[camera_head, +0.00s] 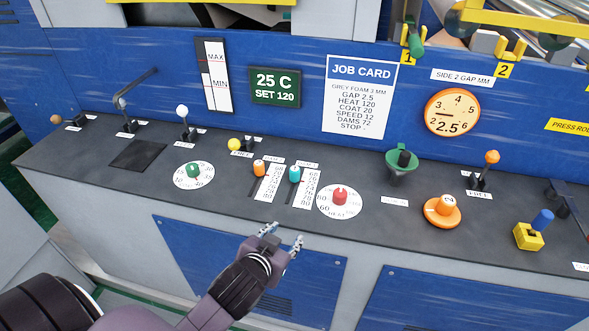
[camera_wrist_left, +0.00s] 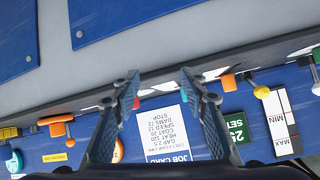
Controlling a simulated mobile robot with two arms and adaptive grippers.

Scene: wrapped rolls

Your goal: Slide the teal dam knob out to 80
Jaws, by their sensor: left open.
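The teal dam knob (camera_head: 295,173) stands near the far end of its white numbered scale (camera_head: 306,190), whose numbers run toward the near edge and end at 80. An orange knob (camera_head: 259,167) stands on a similar scale just left of it. My left gripper (camera_head: 283,237) is open and empty, in front of the panel's near edge and apart from the teal knob. In the left wrist view, a small bit of teal (camera_wrist_left: 184,96) shows beside one finger, mostly hidden. My right gripper is not in view.
A red knob (camera_head: 340,195) on a white dial is close right of the teal scale. A yellow ball lever (camera_head: 234,145) and a green dial knob (camera_head: 194,170) stand to the left. The job card (camera_head: 359,97) lists DAMS 72. Room before the panel is free.

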